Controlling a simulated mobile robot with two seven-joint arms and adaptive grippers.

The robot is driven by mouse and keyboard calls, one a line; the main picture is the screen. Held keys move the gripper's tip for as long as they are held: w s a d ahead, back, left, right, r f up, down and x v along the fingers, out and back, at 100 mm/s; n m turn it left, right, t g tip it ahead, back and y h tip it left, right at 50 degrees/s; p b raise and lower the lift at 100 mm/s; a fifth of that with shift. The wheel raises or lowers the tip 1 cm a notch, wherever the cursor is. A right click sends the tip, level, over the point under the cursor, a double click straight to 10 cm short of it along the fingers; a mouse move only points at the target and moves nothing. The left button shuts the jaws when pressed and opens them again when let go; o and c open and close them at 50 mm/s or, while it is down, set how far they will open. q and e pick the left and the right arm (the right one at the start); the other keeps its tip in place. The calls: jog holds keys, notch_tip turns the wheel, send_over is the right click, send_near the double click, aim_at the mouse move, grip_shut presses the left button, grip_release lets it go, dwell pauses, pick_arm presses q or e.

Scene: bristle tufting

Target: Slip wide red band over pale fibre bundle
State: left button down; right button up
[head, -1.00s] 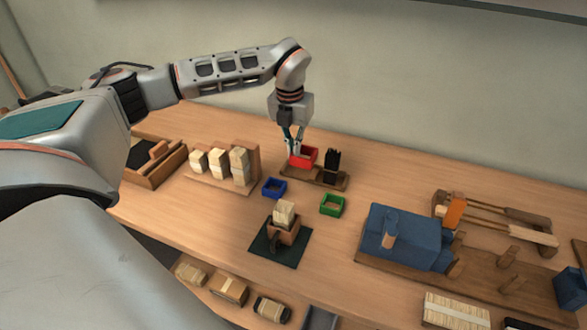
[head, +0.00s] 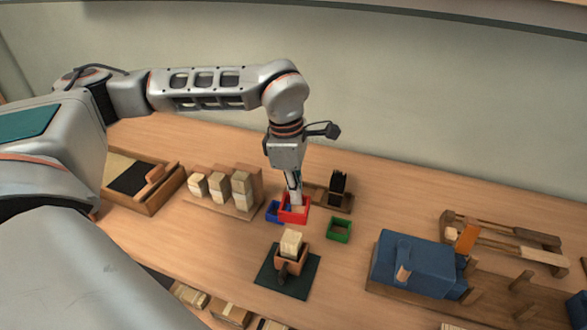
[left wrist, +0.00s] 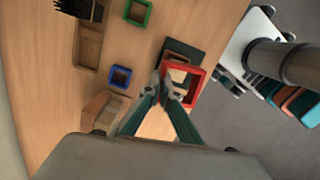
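The wide red band (head: 293,219) is a square, open frame. My left gripper (head: 294,193) is shut on one wall of it and holds it above the table. In the left wrist view the band (left wrist: 195,88) hangs at the fingertips (left wrist: 168,88). The pale fibre bundle (head: 291,241) stands upright in a wooden holder (head: 290,263) on a dark green mat (head: 269,283). The band is apart from the bundle, behind it in the head view. In the left wrist view the band partly covers the mat (left wrist: 185,47). My right gripper is not in view.
A blue band (head: 273,212) and a green band (head: 339,230) lie near the holder. Behind are a wooden tray with black bristles (head: 338,183) and a stand with pale bundles (head: 220,188). A blue machine (head: 412,262) stands to the right.

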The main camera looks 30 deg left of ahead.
aim_at(294, 221)
pick_arm(q)
jog(key=shift+m, duration=0.8)
jog(key=f+b, duration=0.1)
jog(key=s+f, duration=0.1)
jog(key=f+b, duration=0.1)
jog(key=f, duration=0.1)
jog(key=shift+s+d+b, duration=0.2)
jog(key=shift+d+b, duration=0.1)
jog(key=shift+b, duration=0.05)
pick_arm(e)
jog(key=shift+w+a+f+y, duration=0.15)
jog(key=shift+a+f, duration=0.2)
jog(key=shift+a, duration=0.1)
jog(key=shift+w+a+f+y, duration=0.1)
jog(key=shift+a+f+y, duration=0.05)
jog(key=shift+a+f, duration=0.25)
pick_arm(q)
jog(key=shift+f, duration=0.15)
jog(key=shift+f+b, duration=1.25)
jog(key=shift+f, duration=0.65)
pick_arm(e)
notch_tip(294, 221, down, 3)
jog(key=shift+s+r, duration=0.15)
